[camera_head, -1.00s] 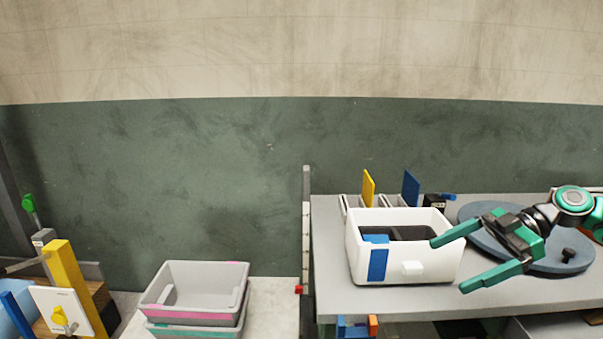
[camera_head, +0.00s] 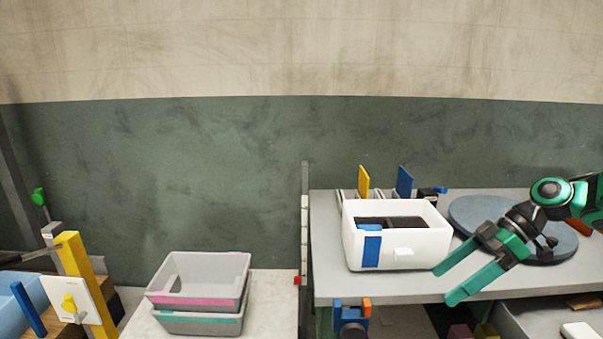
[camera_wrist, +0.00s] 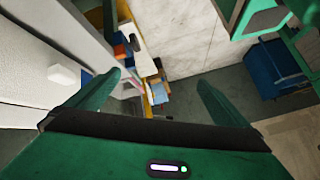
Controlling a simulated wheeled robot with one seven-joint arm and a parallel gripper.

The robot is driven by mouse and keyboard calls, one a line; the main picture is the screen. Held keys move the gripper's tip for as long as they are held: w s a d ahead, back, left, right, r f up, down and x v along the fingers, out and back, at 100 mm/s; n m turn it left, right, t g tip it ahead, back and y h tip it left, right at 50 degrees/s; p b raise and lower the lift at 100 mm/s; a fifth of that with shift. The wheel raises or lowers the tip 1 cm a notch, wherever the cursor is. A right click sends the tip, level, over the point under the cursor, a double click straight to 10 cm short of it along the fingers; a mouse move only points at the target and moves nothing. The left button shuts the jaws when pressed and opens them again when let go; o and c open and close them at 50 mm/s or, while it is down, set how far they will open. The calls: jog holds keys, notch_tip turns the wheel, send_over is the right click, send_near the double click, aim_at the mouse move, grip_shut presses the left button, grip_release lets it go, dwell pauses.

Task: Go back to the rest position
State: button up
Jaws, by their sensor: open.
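My gripper (camera_head: 452,283) is at the right of the head view, in front of the grey table's front edge and to the lower right of the white bin. Its two green fingers are apart and point to the left and down. In the wrist view the fingers (camera_wrist: 160,95) are spread with nothing held between them. The white bin (camera_head: 415,258) stands on the grey table (camera_head: 334,285), with a blue label on its front and dark and blue pieces inside.
A round blue-grey disc (camera_head: 478,208) lies behind my gripper. Yellow (camera_head: 363,182) and blue (camera_head: 405,181) upright panels stand behind the bin. Stacked grey trays (camera_head: 200,272) are on a pale surface at left. A yellow post (camera_head: 85,278) stands at far left.

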jog(key=s+d+m+h, duration=0.4)
jog(key=s+m, duration=0.5)
jog(key=s, duration=0.2)
jog(key=s+d+m+h, duration=0.4)
jog(key=s+d+m, duration=0.1)
jog(key=s+m, duration=0.5)
jog(key=shift+s+f+h, duration=0.4)
